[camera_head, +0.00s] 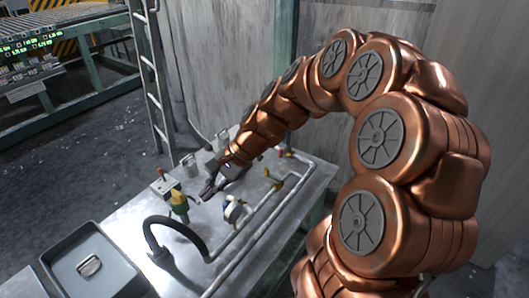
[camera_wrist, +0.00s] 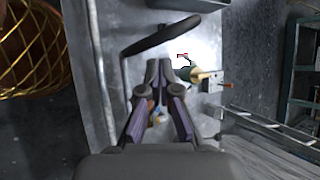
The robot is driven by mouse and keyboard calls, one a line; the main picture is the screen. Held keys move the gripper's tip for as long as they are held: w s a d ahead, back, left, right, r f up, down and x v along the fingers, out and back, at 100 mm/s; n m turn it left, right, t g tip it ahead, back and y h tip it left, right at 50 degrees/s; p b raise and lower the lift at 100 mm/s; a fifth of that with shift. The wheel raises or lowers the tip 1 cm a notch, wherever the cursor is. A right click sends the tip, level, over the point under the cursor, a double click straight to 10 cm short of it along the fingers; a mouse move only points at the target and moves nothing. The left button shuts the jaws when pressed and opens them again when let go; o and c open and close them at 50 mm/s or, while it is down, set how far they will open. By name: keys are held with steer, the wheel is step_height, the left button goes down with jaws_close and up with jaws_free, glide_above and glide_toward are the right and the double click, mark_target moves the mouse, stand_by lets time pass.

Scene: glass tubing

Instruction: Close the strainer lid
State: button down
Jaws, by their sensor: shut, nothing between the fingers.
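My gripper (camera_head: 207,190) reaches down over the metal bench from the far side. In the wrist view my gripper (camera_wrist: 159,70) has its fingertips together, with nothing between them. A yellow and dark green fitting (camera_head: 180,203) stands just to the left of the fingertips; it also shows in the wrist view (camera_wrist: 199,75), to the right of the fingers. A round white gauge-like part (camera_head: 235,210) sits on the pipework to the right of my gripper. I cannot tell which part is the strainer lid; my gripper and arm hide some of the bench behind them.
A black curved hose (camera_head: 178,226) arches up in front of the fitting. A pipe (camera_head: 255,222) runs along the bench's right side. A control box (camera_head: 165,184) with a red knob stands at left. A grey basin (camera_head: 88,292) is at lower left. A ladder (camera_head: 150,75) stands behind.

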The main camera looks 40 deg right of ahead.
steer(key=w+d+f+m+t+b, duration=0.1)
steer(key=w+d+f+m+t, duration=0.15)
steer(key=d+m, duration=0.4)
steer(key=w+d+f+m+t+h, duration=0.1)
steer(key=w+d+f+m+t, duration=0.2)
steer(key=d, duration=0.7)
steer(key=w+d+f+m+t+b, duration=0.1)
steer(key=w+d+f+m+t, duration=0.1)
steer(key=w+d+m, duration=0.45)
steer(key=s+d+f+m+t+h, duration=0.1)
steer(key=s+d+f+m, duration=0.1)
steer(key=d, duration=0.4)
steer(key=s+d+f+m+h, duration=0.1)
steer(key=d+f+h, duration=0.1)
steer(key=d, duration=0.4)
steer(key=x, duration=0.3)
steer(key=a+r+p+x, duration=0.1)
steer(key=x, duration=0.7)
steer(key=shift+w+a+r+p, duration=0.2)
steer(key=shift+w+r+p, duration=0.1)
steer(key=shift+w, duration=0.25)
steer(key=shift+w+a+r, duration=0.1)
steer(key=shift+w+a, duration=0.05)
steer(key=shift+w, duration=0.45)
steer(key=shift+r+p, duration=0.15)
steer(key=shift+p, duration=0.2)
